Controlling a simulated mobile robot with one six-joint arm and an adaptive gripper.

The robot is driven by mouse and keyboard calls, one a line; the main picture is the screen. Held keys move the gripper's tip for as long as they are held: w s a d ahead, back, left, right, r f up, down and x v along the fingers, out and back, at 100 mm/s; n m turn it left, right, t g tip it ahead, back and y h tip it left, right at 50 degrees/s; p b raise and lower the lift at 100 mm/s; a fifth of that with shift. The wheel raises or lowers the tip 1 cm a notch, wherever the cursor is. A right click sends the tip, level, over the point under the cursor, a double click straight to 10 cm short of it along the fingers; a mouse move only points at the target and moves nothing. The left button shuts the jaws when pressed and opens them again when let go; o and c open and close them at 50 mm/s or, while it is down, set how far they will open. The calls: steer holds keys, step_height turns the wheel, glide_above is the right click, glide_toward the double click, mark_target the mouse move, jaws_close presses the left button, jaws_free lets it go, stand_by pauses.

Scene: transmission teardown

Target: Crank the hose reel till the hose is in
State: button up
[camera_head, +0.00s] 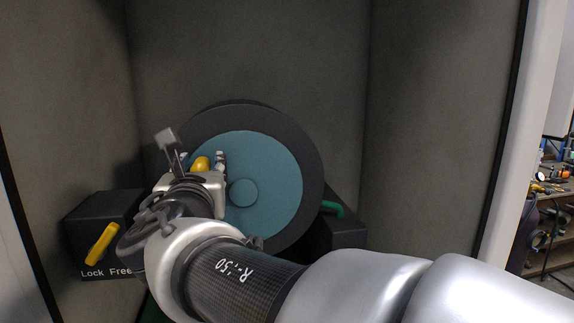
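The hose reel (268,170) has a blue-teal round face with a wide dark rim and a round centre hub (243,192). A yellow crank knob (201,163) shows at the upper left of the face. My gripper (193,149) is at this knob, its fingers spread apart with the knob showing between them. I cannot tell whether either finger touches it. The crank arm is hidden behind my gripper and wrist. A short green piece, perhaps hose (334,207), sticks out at the reel's right side.
A black box (92,214) marked "Lock Free" stands at left with a tilted yellow lever (102,244). Another dark block (343,232) stands right of the reel. Grey walls (430,110) enclose the reel closely. A cluttered workbench (552,188) is outside at far right.

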steer(key=shift+w, duration=0.15)
steer(key=shift+c, duration=1.3)
jaws_close()
steer(key=shift+a+f, duration=0.1)
steer(key=shift+a, duration=0.05)
step_height(320, 180, down, 7)
steer(key=a+n, duration=0.2)
steer(key=n, duration=0.6)
steer(key=shift+s+a+n, duration=0.2)
steer(key=shift+s+n, duration=0.15)
steer(key=shift+n, duration=0.05)
steer(key=shift+f, duration=0.1)
steer(key=o, duration=0.5)
jaws_free()
